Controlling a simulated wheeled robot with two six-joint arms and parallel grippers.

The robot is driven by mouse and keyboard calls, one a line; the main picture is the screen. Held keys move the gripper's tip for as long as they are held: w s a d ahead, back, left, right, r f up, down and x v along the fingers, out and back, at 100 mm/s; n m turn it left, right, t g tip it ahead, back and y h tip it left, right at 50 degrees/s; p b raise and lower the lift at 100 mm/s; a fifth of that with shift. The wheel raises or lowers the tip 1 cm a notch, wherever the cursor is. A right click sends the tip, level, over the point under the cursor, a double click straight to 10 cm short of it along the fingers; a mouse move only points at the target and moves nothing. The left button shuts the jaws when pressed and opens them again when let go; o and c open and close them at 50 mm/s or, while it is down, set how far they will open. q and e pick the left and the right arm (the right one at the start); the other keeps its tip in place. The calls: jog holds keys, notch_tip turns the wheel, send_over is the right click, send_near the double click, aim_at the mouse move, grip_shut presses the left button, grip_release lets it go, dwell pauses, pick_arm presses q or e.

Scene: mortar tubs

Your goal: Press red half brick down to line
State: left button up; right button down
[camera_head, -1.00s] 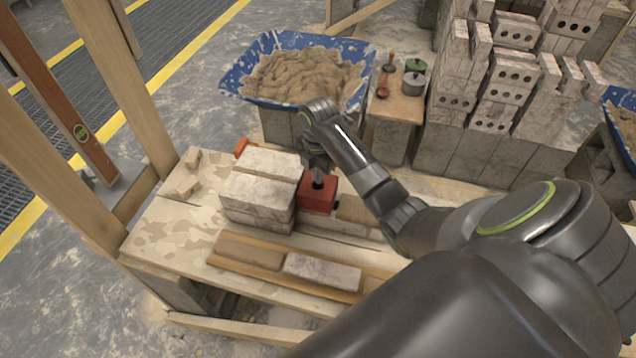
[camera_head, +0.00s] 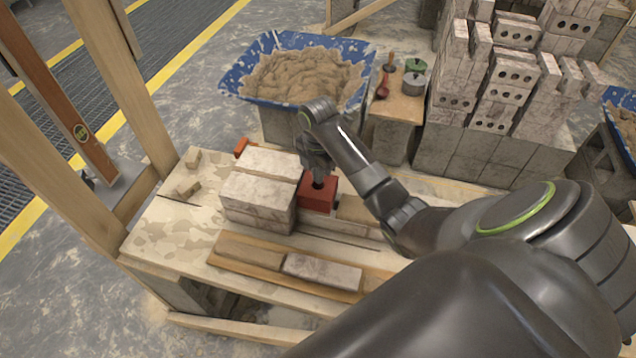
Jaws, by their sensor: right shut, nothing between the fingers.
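The red half brick (camera_head: 317,194) sits at the right end of the stacked pale bricks (camera_head: 257,196) on the wooden bench. My right gripper (camera_head: 318,183) points down with its fingertips at the top of the red half brick, near the dark hole in it. The fingers are shut with nothing between them. Whether the tips touch the top face or reach into the hole, I cannot tell. The line is not clearly visible. My left gripper does not show.
A blue tub of mortar (camera_head: 244,78) stands behind, beside a small table with tools (camera_head: 397,104). Wooden posts (camera_head: 122,100) rise at left. An orange piece (camera_head: 241,147) lies behind the stack.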

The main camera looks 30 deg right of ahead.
jog(key=shift+f+b, duration=0.4)
jog(key=shift+f, duration=0.45)
dwell(0.3)
jog(key=shift+s+f+p, duration=0.1)
jog(key=shift+f+p, duration=0.3)
jog(key=shift+p, duration=0.4)
dwell(2.4)
notch_tip(320, 180, up, 5)
jog(key=p, duration=0.6)
jog(key=shift+r, duration=0.15)
dwell(0.3)
dwell(0.4)
